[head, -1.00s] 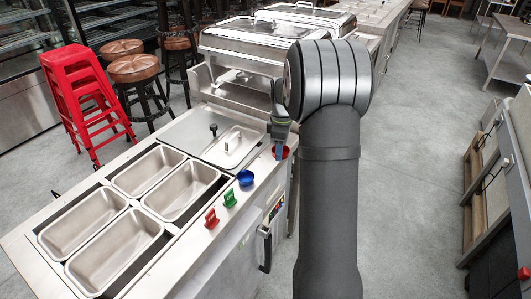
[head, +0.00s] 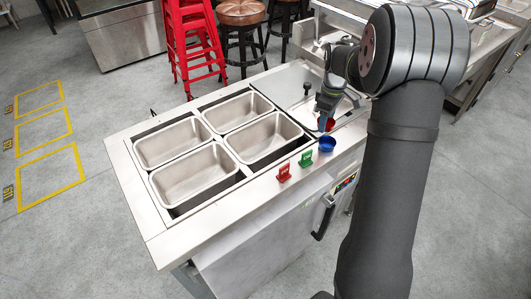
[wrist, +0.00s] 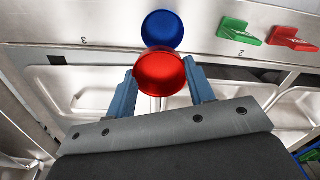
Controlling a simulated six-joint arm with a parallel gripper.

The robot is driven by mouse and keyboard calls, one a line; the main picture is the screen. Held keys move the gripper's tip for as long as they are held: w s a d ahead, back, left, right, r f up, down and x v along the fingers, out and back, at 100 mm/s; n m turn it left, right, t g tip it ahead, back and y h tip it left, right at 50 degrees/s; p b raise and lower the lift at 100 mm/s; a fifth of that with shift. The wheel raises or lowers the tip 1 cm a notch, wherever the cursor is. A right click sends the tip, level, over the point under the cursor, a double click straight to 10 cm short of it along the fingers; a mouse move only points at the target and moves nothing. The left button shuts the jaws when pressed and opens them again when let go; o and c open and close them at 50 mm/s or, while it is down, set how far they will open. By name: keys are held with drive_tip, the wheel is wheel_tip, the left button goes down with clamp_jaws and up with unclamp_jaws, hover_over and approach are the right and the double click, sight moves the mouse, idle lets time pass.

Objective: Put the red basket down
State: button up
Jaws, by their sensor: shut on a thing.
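The red basket shows as a small, round, shiny red cup (wrist: 160,73). In the wrist view it sits between the two blue fingers of my gripper (wrist: 160,85), which is shut on it. In the head view the gripper (head: 328,108) is at the back right of the steel counter (head: 213,228), and the red cup (head: 330,124) is partly hidden beneath it. A blue cup (head: 326,145) stands just in front of it on the counter edge; it also shows in the wrist view (wrist: 162,30). I cannot tell whether the red cup touches the counter.
A green tag (head: 305,158) and a red tag (head: 284,172) stand along the counter edge. Several empty steel pans (head: 193,177) fill the counter's middle. A steel lid with a black knob (head: 306,90) lies behind. Yellow squares (head: 50,177) mark the floor at left.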

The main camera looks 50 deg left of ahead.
drive_tip(key=s+a+f, duration=0.3)
drive_tip(key=s+a, duration=0.5)
drive_tip(key=s, duration=0.2)
hover_over(253, 153)
drive_tip(key=s+d, duration=0.2)
drive_tip(key=d, duration=0.1)
drive_tip(key=shift+n, duration=0.3)
drive_tip(key=f, duration=0.8)
drive_tip(key=shift+w+a, duration=0.15)
drive_tip(key=shift+a, duration=0.1)
drive_tip(key=shift+f, duration=2.2)
drive_tip(key=shift+f, duration=0.1)
drive_tip(key=o, duration=1)
drive_tip(key=shift+c, duration=0.2)
wheel_tip(253, 153, up, 12)
